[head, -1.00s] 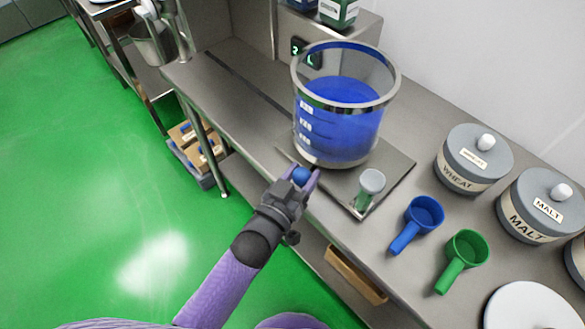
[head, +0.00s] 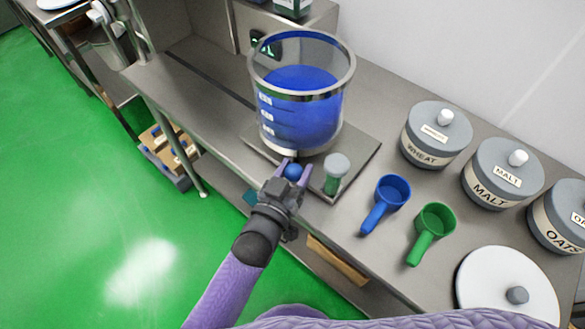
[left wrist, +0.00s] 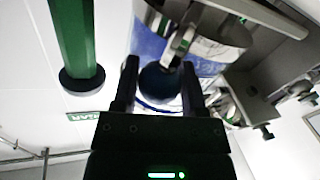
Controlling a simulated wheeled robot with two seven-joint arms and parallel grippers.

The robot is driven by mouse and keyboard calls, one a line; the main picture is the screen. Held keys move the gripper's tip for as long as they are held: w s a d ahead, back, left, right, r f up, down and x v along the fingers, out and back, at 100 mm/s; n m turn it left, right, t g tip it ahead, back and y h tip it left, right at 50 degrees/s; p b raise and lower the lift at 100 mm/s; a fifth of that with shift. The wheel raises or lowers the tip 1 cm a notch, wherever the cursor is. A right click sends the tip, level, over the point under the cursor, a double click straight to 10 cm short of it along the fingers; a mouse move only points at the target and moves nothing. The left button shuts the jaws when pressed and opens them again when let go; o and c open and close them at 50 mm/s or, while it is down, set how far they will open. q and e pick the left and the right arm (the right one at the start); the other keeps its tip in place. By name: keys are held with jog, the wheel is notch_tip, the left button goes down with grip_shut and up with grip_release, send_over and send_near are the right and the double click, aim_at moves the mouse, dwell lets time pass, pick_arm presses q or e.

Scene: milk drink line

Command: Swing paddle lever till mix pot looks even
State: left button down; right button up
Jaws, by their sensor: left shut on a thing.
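The mix pot (head: 300,110) is a clear vessel with a metal rim and white scale marks, standing on a steel plate on the bench. The liquid (head: 298,85) in it looks an even blue from above. The paddle lever's dark blue ball knob (head: 293,171) is at the pot's front foot. My left gripper (head: 292,172) is shut on this knob, one finger on each side. The left wrist view also shows the knob (left wrist: 160,82) between the fingers, with the pot (left wrist: 205,50) behind it. The paddle inside the pot cannot be made out. My right gripper is out of view.
A blue scoop (head: 391,193) and a green scoop (head: 433,222) lie further right. Lidded canisters marked wheat (head: 432,150) and malt (head: 493,190) stand behind. A lit display (head: 266,44) is behind the pot.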

pick_arm(q)
jog(key=shift+c, duration=0.7)
grip_release()
jog(key=p+v, duration=0.2)
jog(key=v, duration=0.8)
